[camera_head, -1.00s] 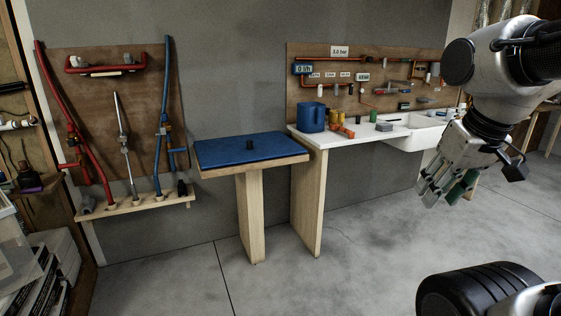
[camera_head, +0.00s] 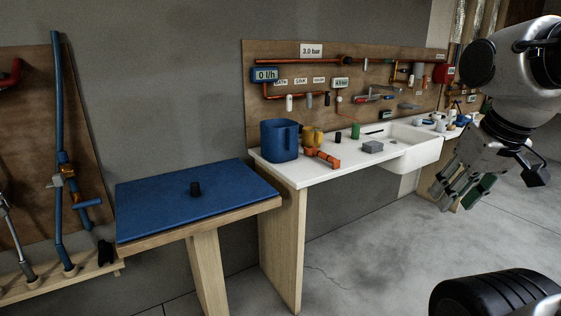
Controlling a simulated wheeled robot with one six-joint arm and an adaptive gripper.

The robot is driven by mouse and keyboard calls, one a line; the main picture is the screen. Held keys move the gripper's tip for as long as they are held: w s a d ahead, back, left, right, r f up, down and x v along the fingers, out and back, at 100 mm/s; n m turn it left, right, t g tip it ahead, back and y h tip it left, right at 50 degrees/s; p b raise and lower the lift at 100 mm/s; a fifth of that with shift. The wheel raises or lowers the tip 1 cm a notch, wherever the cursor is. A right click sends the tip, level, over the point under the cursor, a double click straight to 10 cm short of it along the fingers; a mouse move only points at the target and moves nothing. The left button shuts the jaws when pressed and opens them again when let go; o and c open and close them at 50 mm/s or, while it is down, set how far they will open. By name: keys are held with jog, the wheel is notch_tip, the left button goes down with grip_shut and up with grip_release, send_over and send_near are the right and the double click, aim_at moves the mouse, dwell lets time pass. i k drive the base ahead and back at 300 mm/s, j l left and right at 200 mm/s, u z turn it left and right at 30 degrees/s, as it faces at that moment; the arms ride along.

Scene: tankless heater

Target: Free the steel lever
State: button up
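A slim steel-coloured rod with a grip (camera_head: 14,232) stands in the wooden rack at the far left, partly cut off by the picture edge; I take it for the steel lever, but cannot be sure. A tall blue pipe piece (camera_head: 60,130) with a brass fitting and small levers stands to its right in the same rack. My gripper (camera_head: 462,190) hangs in the air at the right, far from the rack, in front of the sink area. Its fingers look apart, with green on one, and I see nothing held between them.
The white bench (camera_head: 310,175) carries a blue mug (camera_head: 280,140), orange fitting (camera_head: 323,157) and grey block (camera_head: 373,147). A pipe board (camera_head: 300,105) hangs behind. Open floor lies in front.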

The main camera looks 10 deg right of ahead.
aim_at(366, 64)
jog(key=i+l+z, duration=0.1)
jog(key=i+l, duration=0.25)
jog(key=i+l+z, duration=0.1)
jog(key=i+l, duration=0.2)
jog(key=i, duration=0.2)
jog(key=i+l, duration=0.15)
jog(key=l, duration=0.2)
jog(key=i+l, duration=0.15)
jog(key=l, duration=0.25)
jog(key=i+l, duration=0.15)
jog(key=l, duration=0.2)
jog(key=u, duration=0.05)
